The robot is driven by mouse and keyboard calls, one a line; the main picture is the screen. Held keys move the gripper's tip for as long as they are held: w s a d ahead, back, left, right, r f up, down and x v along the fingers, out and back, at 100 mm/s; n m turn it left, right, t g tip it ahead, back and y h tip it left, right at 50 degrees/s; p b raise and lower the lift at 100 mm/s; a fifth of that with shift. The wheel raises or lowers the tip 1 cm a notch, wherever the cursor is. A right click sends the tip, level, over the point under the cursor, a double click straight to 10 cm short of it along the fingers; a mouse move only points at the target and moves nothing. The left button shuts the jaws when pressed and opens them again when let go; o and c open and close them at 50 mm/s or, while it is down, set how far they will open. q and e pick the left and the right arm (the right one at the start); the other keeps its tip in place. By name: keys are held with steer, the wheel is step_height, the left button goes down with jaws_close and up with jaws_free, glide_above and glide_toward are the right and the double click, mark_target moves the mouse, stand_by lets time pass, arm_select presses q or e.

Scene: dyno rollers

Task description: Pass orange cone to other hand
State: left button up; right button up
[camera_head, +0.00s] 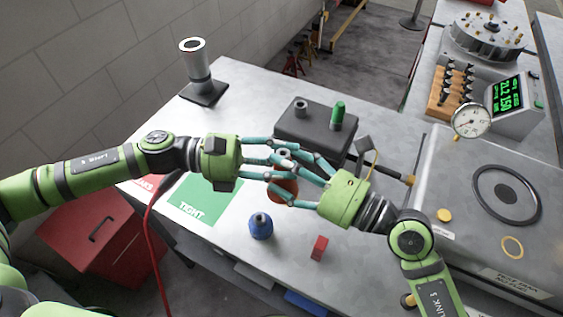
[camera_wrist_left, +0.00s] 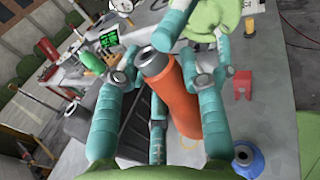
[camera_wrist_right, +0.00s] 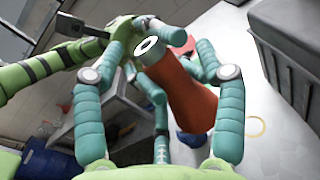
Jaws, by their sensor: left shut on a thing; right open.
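The orange cone (camera_wrist_left: 178,92) has a grey top with a hole. My left gripper (camera_head: 272,160) is shut on it above the table. In the head view the cone (camera_head: 284,188) is mostly hidden behind fingers of both grippers. My right gripper (camera_head: 300,172) is open, and its fingers reach around the cone from the right. In the right wrist view the cone (camera_wrist_right: 180,92) stands tilted between the right fingers. I cannot tell whether the right fingers touch it.
A blue cone (camera_head: 261,227) and a red block (camera_head: 319,247) stand on the table (camera_head: 230,105) in front. A dark box (camera_head: 310,130) with a green-topped peg is behind the grippers. A grey cone (camera_head: 195,65) stands at the back left. A dial gauge (camera_head: 471,121) is at right.

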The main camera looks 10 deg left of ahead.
steer(key=shift+x, duration=0.75)
steer(key=c, duration=1.3)
arm_select(q)
steer(key=o, duration=1.3)
steer(key=shift+c, duration=0.2)
arm_select(e)
steer(key=shift+r, duration=0.15)
steer(key=shift+c, duration=0.2)
